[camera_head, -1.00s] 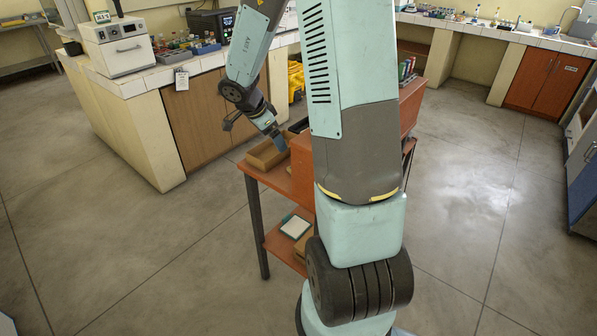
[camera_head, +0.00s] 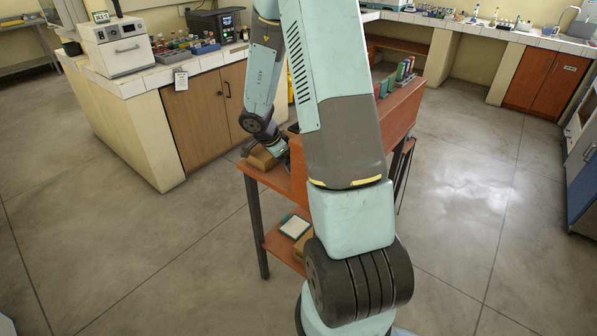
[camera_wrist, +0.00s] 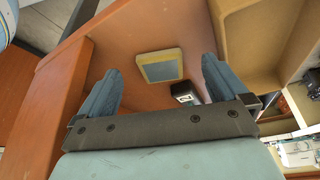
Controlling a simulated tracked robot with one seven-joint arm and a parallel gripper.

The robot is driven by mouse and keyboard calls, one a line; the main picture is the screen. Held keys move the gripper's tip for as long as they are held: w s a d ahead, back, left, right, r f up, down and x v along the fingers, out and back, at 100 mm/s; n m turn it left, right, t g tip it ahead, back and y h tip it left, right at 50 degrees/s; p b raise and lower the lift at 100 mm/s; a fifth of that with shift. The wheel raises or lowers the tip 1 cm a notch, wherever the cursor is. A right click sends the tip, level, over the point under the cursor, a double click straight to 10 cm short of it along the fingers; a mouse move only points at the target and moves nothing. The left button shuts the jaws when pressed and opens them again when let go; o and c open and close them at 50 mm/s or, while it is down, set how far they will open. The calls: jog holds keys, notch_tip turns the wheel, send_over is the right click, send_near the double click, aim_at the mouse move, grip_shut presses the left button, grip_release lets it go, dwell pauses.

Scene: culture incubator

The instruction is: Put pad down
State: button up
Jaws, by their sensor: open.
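A small square pad (camera_wrist: 160,67) with a yellowish rim and a grey-blue face shows in the wrist view. It appears to lie flat on the reddish-brown top of the wooden cart (camera_wrist: 128,42). My gripper (camera_wrist: 160,64) is open, with one finger on each side of the pad in the picture and a clear gap to it on both sides. Nothing is held. In the head view my arm hides the gripper's fingertips and the pad over the cart (camera_head: 262,178).
A tan open tray (camera_wrist: 268,38) is right of the pad, and a small black item (camera_wrist: 187,92) is close to it. A raised orange-brown panel (camera_wrist: 48,90) stands at the left. A white pad-like item (camera_head: 295,227) lies on the cart's lower shelf. Floor around is clear.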

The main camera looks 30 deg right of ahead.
aim_at(289, 176)
jog(key=shift+x, duration=1.95)
jog(key=shift+s+d, duration=0.1)
jog(key=c, duration=1.2)
jog(key=shift+r, duration=0.15)
